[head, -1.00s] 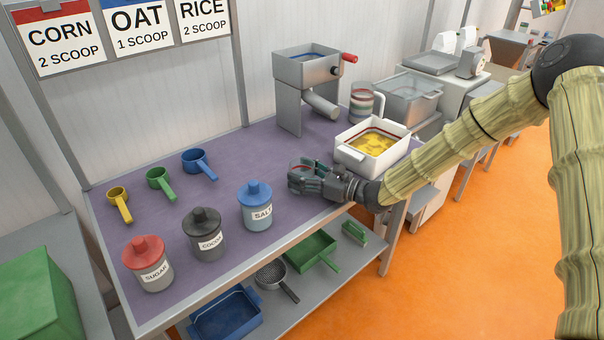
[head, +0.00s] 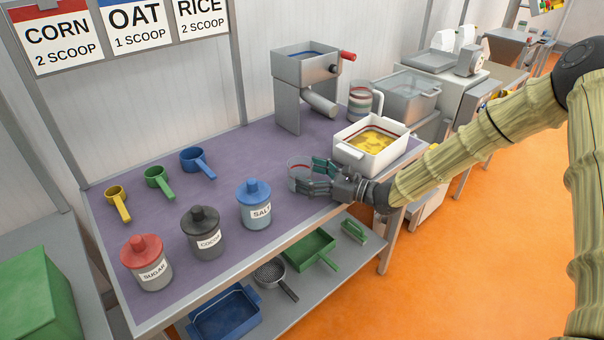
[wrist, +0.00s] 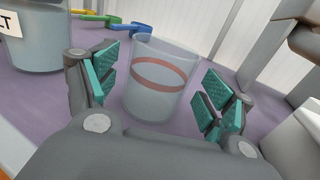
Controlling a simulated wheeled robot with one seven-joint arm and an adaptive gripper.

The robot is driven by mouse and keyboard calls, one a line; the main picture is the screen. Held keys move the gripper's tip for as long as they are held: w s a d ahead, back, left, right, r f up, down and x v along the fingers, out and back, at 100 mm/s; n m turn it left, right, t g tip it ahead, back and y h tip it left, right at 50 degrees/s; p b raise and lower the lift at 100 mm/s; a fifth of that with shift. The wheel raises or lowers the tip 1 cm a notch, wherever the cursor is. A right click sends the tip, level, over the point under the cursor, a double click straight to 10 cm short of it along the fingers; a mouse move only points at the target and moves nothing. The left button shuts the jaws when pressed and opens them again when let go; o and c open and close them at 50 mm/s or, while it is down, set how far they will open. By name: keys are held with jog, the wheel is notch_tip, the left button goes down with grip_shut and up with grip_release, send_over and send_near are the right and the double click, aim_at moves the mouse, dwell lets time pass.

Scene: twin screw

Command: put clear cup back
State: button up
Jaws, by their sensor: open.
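The clear cup (head: 297,172), see-through with a reddish band, stands upright on the purple table top (head: 262,145) between the salt jar and the white tub. In the wrist view the cup (wrist: 160,85) stands just ahead of my gripper, roughly between its two fingers. My gripper (wrist: 160,95) has its teal-padded fingers spread, with a gap on each side of the cup. In the head view my gripper (head: 318,178) is low over the table's front edge, at the right of the cup.
A white tub (head: 345,152) with yellow contents stands close behind my gripper. The salt jar (head: 254,208) stands to the left of the cup. A grey mill (head: 305,85) and a banded jug (head: 360,103) stand farther back. The table's middle is clear.

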jog(key=v, duration=0.9)
jog(key=shift+b, duration=0.4)
